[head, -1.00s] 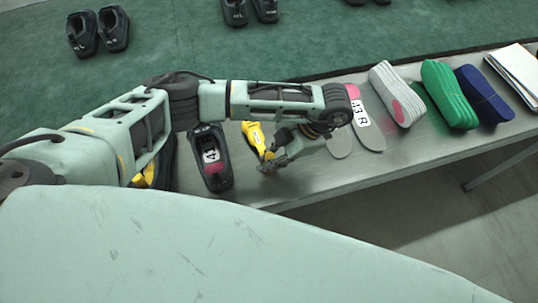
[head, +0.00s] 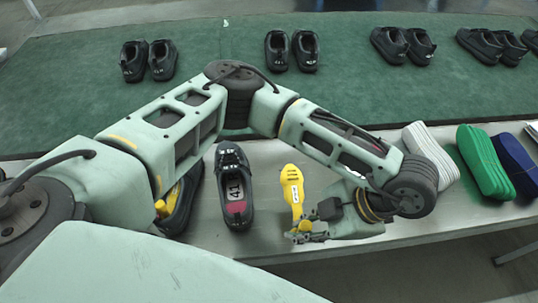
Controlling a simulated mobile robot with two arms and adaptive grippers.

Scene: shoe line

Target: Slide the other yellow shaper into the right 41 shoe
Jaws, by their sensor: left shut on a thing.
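The yellow shaper (head: 292,184) stands out from my left gripper (head: 296,237), which is shut on its lower end at the front of the metal table. The shaper points away from me, toward the green mat. A black shoe (head: 234,200) marked 41 lies just left of the shaper, with its opening toward me and a red patch inside. A gap separates shaper and shoe. Another black shoe (head: 179,206) with a yellow shaper (head: 166,204) in it lies further left, partly hidden by my left arm. My right gripper is not in view.
Black shoe pairs stand on the green mat (head: 200,82) behind the table. White (head: 434,150), green (head: 484,160) and blue (head: 516,164) insole stacks lie at the right. My left arm covers part of the table (head: 322,178).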

